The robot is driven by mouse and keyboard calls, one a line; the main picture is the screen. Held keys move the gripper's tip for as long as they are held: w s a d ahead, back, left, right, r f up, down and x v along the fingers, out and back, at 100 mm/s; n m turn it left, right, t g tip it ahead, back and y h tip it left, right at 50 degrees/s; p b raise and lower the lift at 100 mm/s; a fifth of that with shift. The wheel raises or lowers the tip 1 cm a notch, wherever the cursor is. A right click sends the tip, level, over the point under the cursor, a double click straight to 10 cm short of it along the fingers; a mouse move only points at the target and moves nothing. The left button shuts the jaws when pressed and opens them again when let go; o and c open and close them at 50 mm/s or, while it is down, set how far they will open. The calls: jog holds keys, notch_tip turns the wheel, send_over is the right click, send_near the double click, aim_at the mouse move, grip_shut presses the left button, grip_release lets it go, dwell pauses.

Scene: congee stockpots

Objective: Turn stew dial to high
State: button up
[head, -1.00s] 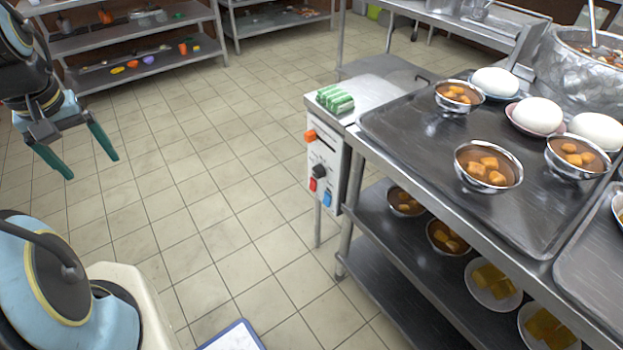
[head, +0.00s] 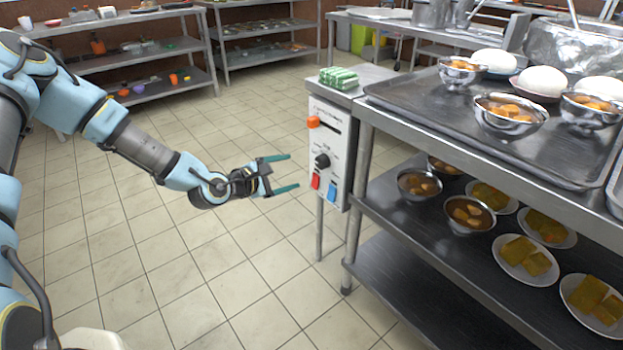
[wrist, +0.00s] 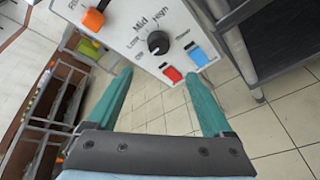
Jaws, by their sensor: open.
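The stew dial, a round black knob (head: 322,161), sits on a white control panel (head: 322,130) at the end of the metal counter. In the wrist view the black knob (wrist: 158,42) has Low, Mid and High lettering around it; its white pointer mark is too small to read surely. My gripper (head: 290,172) is open and empty, with teal fingers pointing at the panel, just left of it in the head view. In the wrist view my gripper (wrist: 165,95) has its fingertips below the knob and apart from it.
An orange slider knob (head: 313,122) is above the dial; a red switch (head: 316,181) and a blue switch (head: 332,191) are below. A green bundle (head: 338,78) lies on the counter top. A tray (head: 440,88) with bowls stands at right. The floor left of the panel is clear.

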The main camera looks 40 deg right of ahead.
aim_at(319, 164)
jog(key=shift+n, duration=0.3)
jog(key=x, duration=1.1)
jog(key=shift+s+d+r, duration=0.1)
jog(key=shift+d+r, duration=0.2)
jog(key=shift+c, duration=0.4)
grip_shut()
